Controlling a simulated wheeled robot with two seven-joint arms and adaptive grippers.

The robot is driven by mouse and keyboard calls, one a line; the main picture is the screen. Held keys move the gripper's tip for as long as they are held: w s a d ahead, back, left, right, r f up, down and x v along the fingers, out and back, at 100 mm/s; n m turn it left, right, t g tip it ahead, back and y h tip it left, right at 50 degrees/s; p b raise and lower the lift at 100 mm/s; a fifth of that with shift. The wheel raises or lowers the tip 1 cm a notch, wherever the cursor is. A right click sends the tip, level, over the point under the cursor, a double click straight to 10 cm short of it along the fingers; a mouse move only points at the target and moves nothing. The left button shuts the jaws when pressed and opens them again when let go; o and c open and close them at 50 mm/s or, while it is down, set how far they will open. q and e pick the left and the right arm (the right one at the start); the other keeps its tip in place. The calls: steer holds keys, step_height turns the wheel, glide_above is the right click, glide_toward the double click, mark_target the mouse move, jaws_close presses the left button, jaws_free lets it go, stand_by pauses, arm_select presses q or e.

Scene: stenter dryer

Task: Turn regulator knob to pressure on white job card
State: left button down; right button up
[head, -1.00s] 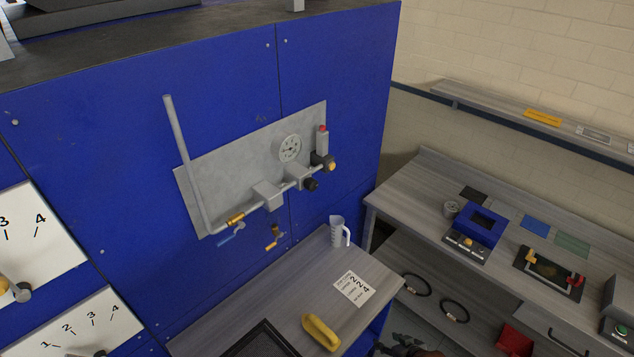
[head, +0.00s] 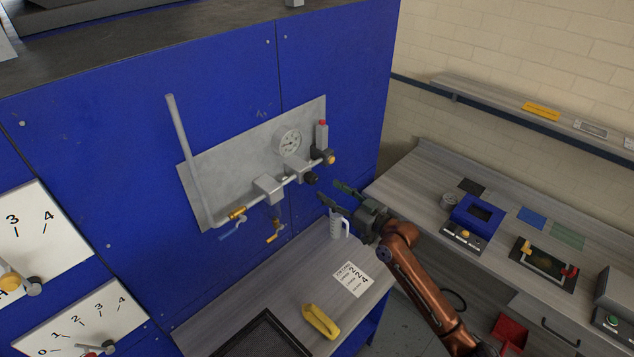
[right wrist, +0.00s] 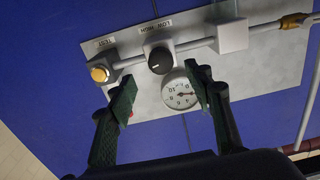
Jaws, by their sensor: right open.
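The regulator knob (head: 311,178) is black and sits on the pipe of a grey panel (head: 225,185) on the blue machine. In the right wrist view the knob (right wrist: 160,60) shows with a white mark, under a "LOW - HIGH" label. The round gauge (head: 289,142) is above it; its needle is too small to read surely. The white job card (head: 351,279) lies on the small bench, with large figures that look like 2, 2, 4. My right gripper (head: 339,193) is open and empty, just right of the knob and apart from it. My left gripper is not in view.
A brass-coloured "TEST" button (right wrist: 98,73) sits beside the knob. A red-topped cylinder (head: 322,136) stands above the pipe. A white jug (head: 338,224), a yellow object (head: 320,322) and a black tray (head: 262,338) are on the small bench below.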

mark_target(315, 181)
steer(key=p+x, duration=0.1)
steer(key=x, duration=0.6)
steer(key=shift+f, duration=0.1)
steer(key=shift+c, duration=0.3)
steer(key=c, duration=1.1)
